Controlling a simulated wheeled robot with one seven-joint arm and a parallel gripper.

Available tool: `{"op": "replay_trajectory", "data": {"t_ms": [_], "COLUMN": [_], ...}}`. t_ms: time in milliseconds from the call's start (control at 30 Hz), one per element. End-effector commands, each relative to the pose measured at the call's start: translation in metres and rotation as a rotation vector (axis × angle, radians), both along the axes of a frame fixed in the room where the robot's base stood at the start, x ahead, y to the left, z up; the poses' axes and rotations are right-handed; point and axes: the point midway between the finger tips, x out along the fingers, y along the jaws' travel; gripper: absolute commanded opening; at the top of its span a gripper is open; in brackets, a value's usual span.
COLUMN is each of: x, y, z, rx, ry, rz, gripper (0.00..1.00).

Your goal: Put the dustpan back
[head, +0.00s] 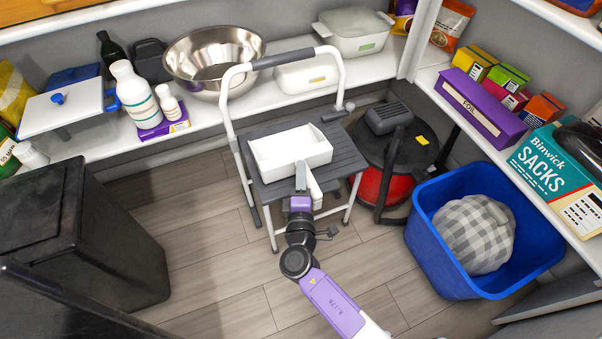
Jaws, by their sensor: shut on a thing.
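The dustpan appears to be the white, open, shallow box-shaped thing (290,152) in the head view. It is over the dark grey top of a folding step stool (345,160); I cannot tell if it rests there or is held just above. My gripper (302,182) is at its near edge, shut on what looks like its short handle. The fingertips and the grip are small and partly hidden by my purple wrist.
A blue bin (425,225) with a checked bundle (477,234) stands at right. A black bin (110,240) stands at left. A dark round lid with a red body (372,185) is right of the stool. Crowded shelves line the back and right; floor (225,260) is clear between.

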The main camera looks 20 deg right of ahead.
Motion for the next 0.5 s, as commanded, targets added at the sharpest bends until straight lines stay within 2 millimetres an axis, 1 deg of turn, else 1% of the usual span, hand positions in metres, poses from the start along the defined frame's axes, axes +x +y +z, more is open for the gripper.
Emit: {"op": "replay_trajectory", "data": {"t_ms": [500], "x": [0.0001], "y": [0.0001], "z": [-0.0084], "rx": [0.001], "ry": [-0.001], "rz": [0.000], "gripper": [0.00]}}
